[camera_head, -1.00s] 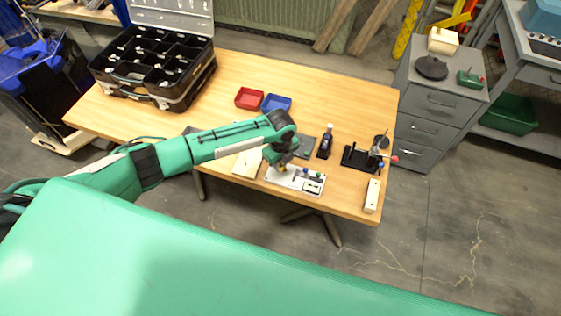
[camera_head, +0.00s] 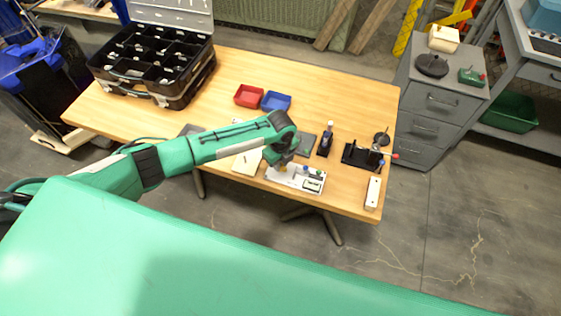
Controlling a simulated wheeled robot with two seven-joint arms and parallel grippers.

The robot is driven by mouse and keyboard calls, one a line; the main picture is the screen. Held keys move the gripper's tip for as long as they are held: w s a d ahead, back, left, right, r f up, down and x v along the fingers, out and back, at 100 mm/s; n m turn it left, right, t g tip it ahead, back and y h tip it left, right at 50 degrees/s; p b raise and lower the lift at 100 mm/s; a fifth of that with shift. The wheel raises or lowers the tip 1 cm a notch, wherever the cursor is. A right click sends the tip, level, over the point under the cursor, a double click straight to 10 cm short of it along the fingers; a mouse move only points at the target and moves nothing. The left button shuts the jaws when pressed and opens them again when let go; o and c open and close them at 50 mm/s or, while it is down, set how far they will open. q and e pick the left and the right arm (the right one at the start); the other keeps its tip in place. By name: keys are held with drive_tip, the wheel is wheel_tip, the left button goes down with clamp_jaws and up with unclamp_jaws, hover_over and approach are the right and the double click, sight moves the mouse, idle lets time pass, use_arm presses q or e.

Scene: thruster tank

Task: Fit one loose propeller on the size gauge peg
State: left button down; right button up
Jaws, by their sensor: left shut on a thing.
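My left arm reaches in from the left, and my left gripper (camera_head: 284,166) points down over the near edge of the table. It is shut on a small yellowish piece, mostly hidden by the fingers; I cannot tell whether it is a propeller. Just below is a white plate (camera_head: 273,174) with small blue and green pieces (camera_head: 318,174) and a dark-framed inset on its right part. I cannot tell whether the held piece touches the plate. A black stand (camera_head: 358,157) with thin rods is to the right; I cannot make out which part is the gauge peg. My right gripper is not in view.
On the wooden table (camera_head: 220,95) are a red bin (camera_head: 249,95), a blue bin (camera_head: 276,101), a dark bottle (camera_head: 325,143), a pale block (camera_head: 372,193) and an open black compartment case (camera_head: 150,62). A grey drawer cabinet (camera_head: 432,102) stands at the right. The table's back right is clear.

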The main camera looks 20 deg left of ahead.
use_arm(q)
drive_tip(key=shift+f, duration=0.15)
drive_tip(key=c, duration=1.3)
unclamp_jaws()
drive_tip(key=shift+o, duration=0.2)
wheel_tip(320, 180, up, 18)
drive_tip(key=p, duration=0.1)
drive_tip(key=shift+f+p, duration=0.15)
drive_tip(key=shift+p, duration=0.15)
